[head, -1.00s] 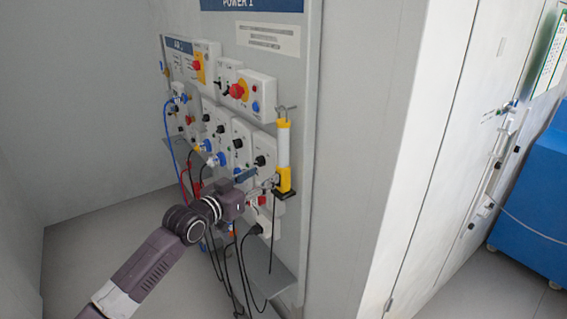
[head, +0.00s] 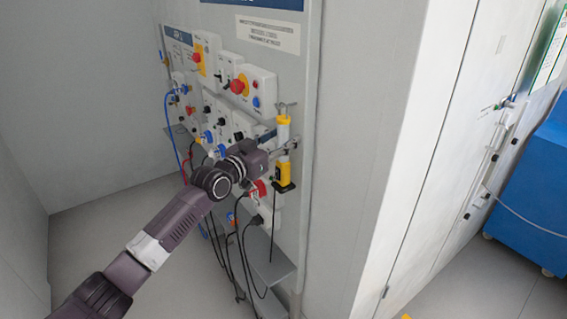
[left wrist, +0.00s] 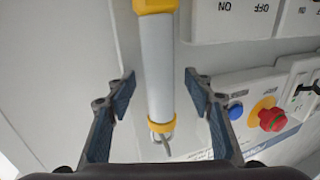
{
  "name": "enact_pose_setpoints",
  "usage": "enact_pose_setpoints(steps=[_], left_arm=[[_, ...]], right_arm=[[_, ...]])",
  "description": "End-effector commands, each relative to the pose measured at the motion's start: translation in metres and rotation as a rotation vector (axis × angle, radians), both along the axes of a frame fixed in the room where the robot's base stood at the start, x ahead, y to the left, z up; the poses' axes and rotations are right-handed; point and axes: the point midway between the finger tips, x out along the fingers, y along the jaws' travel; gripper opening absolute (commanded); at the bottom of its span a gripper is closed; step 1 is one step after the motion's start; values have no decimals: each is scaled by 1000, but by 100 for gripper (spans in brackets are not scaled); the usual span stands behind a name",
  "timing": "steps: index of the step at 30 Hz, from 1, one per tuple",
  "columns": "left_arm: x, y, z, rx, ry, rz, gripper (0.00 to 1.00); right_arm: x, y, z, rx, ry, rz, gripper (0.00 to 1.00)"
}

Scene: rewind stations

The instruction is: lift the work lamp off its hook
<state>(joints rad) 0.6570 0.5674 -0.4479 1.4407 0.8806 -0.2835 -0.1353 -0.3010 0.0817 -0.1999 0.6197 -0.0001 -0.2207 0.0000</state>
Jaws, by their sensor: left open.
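The work lamp is a slim upright stick with a white tube and yellow ends. In the head view its lower yellow part (head: 284,172) shows below my left gripper (head: 284,147). Its top hangs at a small metal hook (head: 287,105) on the panel edge. In the left wrist view the white tube (left wrist: 157,70) runs between the two spread fingers of my left gripper (left wrist: 160,84), with visible gaps on both sides. A ring and hook (left wrist: 163,140) show at its yellow end. My right gripper is not in view.
A panel of white switch boxes with a red emergency knob (head: 238,86) lies left of the lamp. Black cables (head: 240,250) hang below, near a grey ledge (head: 272,270). A wall stands right of the panel. A blue cabinet (head: 530,200) is at far right.

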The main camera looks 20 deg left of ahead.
Motion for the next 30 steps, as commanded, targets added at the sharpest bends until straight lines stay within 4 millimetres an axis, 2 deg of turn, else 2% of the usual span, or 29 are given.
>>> enact_pose_setpoints(steps=[9,22,30], left_arm=[[4,-2,0,0,-1,0,48],[3,-1,0,0,0,0,0],[3,-1,0,0,0,0,0]], right_arm=[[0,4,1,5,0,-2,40],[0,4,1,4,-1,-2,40],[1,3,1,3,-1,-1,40]])
